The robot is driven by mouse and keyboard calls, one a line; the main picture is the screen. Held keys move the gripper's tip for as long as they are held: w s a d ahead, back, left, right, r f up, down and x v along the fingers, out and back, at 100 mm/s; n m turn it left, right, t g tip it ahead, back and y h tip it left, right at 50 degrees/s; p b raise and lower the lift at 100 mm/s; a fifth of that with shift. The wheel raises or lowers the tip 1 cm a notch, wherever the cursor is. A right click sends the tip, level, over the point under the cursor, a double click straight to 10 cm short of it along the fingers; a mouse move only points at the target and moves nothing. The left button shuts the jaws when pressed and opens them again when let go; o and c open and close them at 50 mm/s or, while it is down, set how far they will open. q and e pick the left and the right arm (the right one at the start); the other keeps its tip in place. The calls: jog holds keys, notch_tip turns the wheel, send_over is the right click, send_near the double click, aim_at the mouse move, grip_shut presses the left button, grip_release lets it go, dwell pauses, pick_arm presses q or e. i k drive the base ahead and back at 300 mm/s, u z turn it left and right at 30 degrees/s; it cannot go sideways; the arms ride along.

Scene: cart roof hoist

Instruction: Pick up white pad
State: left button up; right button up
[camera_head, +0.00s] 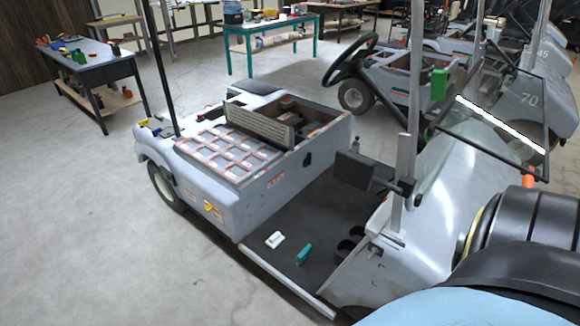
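A small white pad (275,240) lies on the dark floor mat (318,208) of the golf cart, close to the mat's near left edge. A teal block (304,254) lies just to its right, apart from it. Neither of my grippers shows in the head view, so I cannot see what they hold. Nothing covers the pad.
The cart's open seat box (255,180) rises behind the mat. A post (411,120) and a tilted windshield (497,120) stand to the right. Workbenches (88,66) and other carts are farther back. Bare concrete floor (90,240) is free at left.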

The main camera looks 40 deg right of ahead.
aim_at(277, 238)
jog(key=z, duration=1.25)
jog(key=k, duration=0.2)
jog(key=z, duration=0.15)
jog(key=i, duration=0.25)
jog(key=u, duration=0.1)
